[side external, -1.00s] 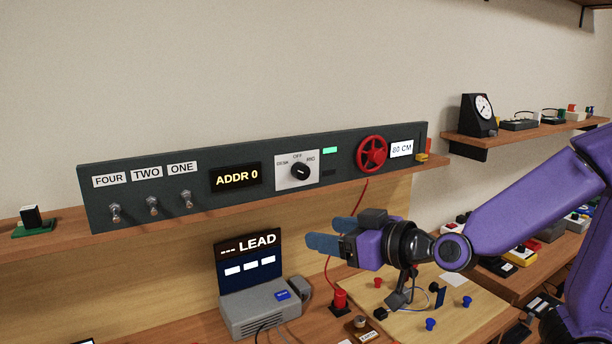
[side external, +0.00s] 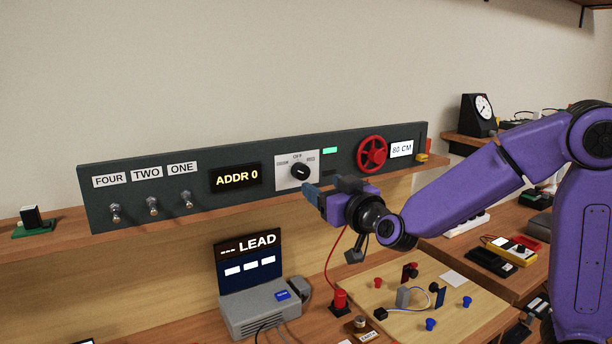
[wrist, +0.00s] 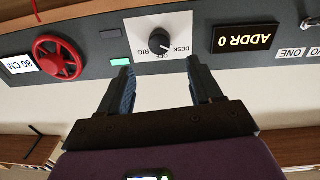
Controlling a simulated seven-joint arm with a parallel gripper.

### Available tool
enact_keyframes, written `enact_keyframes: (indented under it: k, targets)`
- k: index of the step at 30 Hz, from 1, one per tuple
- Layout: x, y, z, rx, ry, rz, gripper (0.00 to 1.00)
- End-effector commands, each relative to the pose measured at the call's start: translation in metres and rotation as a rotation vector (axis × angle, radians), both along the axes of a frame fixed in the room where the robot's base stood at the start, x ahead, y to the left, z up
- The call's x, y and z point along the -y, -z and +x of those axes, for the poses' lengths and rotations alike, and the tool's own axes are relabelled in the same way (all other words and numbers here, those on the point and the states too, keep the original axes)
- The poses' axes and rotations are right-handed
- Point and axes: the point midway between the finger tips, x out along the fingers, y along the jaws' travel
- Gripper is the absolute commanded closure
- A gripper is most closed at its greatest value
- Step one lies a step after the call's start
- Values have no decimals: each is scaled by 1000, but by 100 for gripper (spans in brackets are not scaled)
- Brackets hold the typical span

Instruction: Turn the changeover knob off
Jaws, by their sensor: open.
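The changeover knob (side external: 300,171) is a round black knob on a white plate (side external: 283,182) marked DESK, OFF and RIG. I cannot tell clearly which mark it points at. In the wrist view, which is upside down, the knob (wrist: 158,41) lies just beyond the gap between my fingers. My gripper (side external: 319,191) is in front of the panel, slightly below and to the right of the knob. In the wrist view my gripper (wrist: 160,69) is open and empty, its two dark fingers apart and not around the knob.
The dark panel (side external: 235,205) stands on a wooden shelf. Beside the knob are the ADDR 0 display (side external: 236,177), a lit green lamp (side external: 330,150) and a red handwheel (side external: 372,154). Toggle switches (side external: 152,206) are at left. A LEAD display box (side external: 262,312) stands below.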

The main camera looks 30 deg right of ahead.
Motion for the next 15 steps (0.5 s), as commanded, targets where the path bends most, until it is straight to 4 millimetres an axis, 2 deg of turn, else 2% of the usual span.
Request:
enact_keyframes:
  k: [3, 9, 15]
  targets:
    - [2, 1, 23, -1, 3, -1, 36]
    - [3, 0, 56, 0, 2, 0, 36]
    - [4, 0, 79, 0, 2, 1, 36]
